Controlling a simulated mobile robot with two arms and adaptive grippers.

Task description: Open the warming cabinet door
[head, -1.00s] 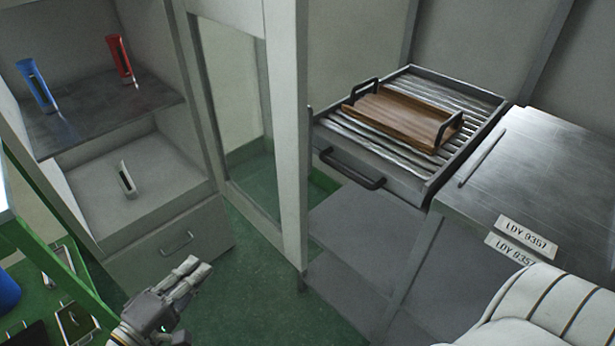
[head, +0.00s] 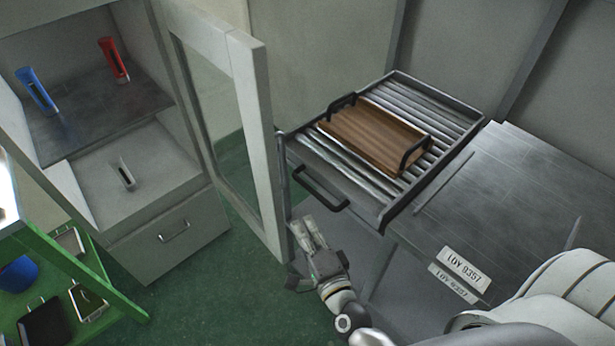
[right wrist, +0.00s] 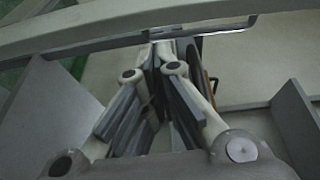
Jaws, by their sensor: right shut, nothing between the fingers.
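The warming cabinet (head: 195,205) stands at the left in the head view, its inside exposed. Its framed, glazed door (head: 262,125) stands swung out to the right, well away from the opening. My right gripper (head: 308,232) is shut and empty, close beside the door's lower free edge, on its right side. In the right wrist view the closed fingers (right wrist: 172,60) point at a pale bar with a thin metal strip, probably the door frame; contact cannot be told. My left gripper is not in view.
A blue tool (head: 37,90) and a red tool (head: 114,60) stand on the cabinet's shelf (head: 75,115). A roller rack (head: 400,215) with a wooden tray (head: 375,138) and a grey bench (head: 520,190) are at the right. A green table (head: 100,275) is lower left. Green floor shows between.

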